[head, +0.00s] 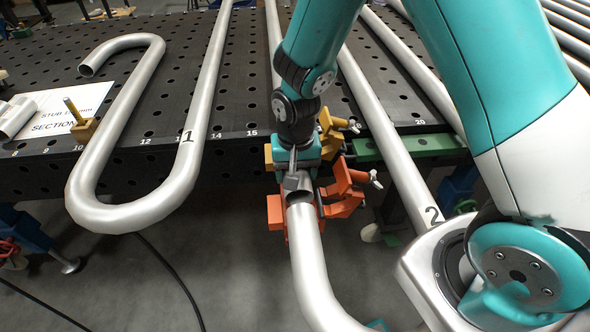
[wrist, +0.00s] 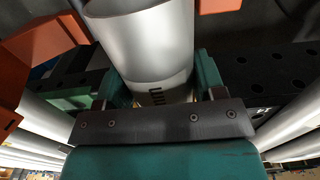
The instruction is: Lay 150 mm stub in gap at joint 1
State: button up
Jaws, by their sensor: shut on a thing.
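My gripper (head: 293,160) points down among the clamps at the table's front edge. Its teal jaws are shut on a grey metal tube, which I take to be the stub (wrist: 150,50); dark tick marks show near its end in the wrist view. In the head view the jaws and wrist hide most of it. Just in front, a bent coil tube (head: 312,255) runs toward the camera, its open end close to the jaws. Whether the held tube touches that end I cannot tell. Joint 1 carries no label that I can make out.
Orange clamps (head: 345,186) and a yellow clamp (head: 330,130) crowd the jaws. Coil tubes marked 1 (head: 190,125) and 2 (head: 405,175) lie on either side. A short tube (head: 14,117) lies by a paper sheet (head: 62,108) at left on the perforated table (head: 240,70).

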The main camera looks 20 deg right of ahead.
jog(key=shift+f, duration=0.1)
jog(key=shift+f+b, duration=0.45)
jog(key=shift+f, duration=0.1)
jog(key=shift+w+d, duration=0.1)
jog(key=shift+w, duration=0.25)
dwell(0.7)
jog(key=o, duration=1.3)
jog(key=shift+c, duration=0.2)
jog(key=shift+r, duration=0.1)
notch_tip(320, 180, up, 17)
jog(key=s+a+r+n+y, duration=0.2)
jog(key=s+n, duration=0.3)
jog(key=s, duration=0.4)
jog(key=s+a+r+n+y, duration=0.2)
jog(key=s+r+n, duration=0.2)
jog(key=s, duration=0.6)
jog(key=shift+a+r+n, duration=0.25)
jog(key=shift+a+n, duration=0.15)
jog(key=shift+n, duration=0.5)
